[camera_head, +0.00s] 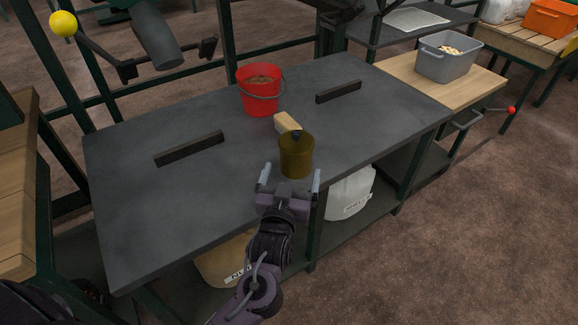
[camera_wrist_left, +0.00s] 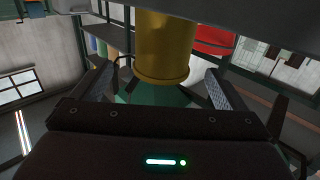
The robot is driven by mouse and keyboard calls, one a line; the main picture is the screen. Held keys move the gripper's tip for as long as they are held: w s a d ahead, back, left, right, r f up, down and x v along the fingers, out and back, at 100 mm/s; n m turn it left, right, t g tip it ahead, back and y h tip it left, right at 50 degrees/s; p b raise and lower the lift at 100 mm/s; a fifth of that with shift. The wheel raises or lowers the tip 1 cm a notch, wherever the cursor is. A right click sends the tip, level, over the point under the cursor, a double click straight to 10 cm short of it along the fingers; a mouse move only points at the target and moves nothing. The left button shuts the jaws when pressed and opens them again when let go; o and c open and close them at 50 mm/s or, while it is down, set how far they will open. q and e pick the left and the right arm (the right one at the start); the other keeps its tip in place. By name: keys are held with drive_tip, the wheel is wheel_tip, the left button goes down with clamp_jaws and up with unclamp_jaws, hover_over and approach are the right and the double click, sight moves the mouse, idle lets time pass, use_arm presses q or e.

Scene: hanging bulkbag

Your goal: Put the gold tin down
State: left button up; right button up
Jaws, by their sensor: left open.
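The gold tin (camera_head: 296,158) is upright at the front edge of the dark grey table (camera_head: 225,190), with a dark knob on its lid. The frames do not clearly show whether its base touches the tabletop. My left gripper (camera_head: 291,178) is open just in front of the tin, its two fingers spread apart. In the left wrist view the tin (camera_wrist_left: 163,45) stands beyond and between the spread fingertips, with a gap on each side. My right gripper is not in view.
A tan block (camera_head: 287,123) lies just behind the tin. A red bucket (camera_head: 260,90) stands farther back. Two dark bars (camera_head: 190,148) (camera_head: 339,91) are on the tabletop. A grey bin (camera_head: 447,58) is on the wooden table to the right.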

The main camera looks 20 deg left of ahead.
sight(293, 158)
use_arm(q)
drive_tip(key=w, duration=0.2)
drive_tip(key=w+a, duration=0.1)
drive_tip(key=w, duration=0.1)
drive_tip(key=w+b, duration=0.1)
drive_tip(key=w, duration=0.1)
drive_tip(key=shift+w+a+r, duration=0.15)
drive_tip(key=shift+w+r, duration=0.2)
drive_tip(key=shift+r, duration=0.05)
drive_tip(key=shift+w, duration=0.2)
drive_tip(key=shift+c, duration=0.7)
clamp_jaws()
drive_tip(key=shift+r, duration=0.15)
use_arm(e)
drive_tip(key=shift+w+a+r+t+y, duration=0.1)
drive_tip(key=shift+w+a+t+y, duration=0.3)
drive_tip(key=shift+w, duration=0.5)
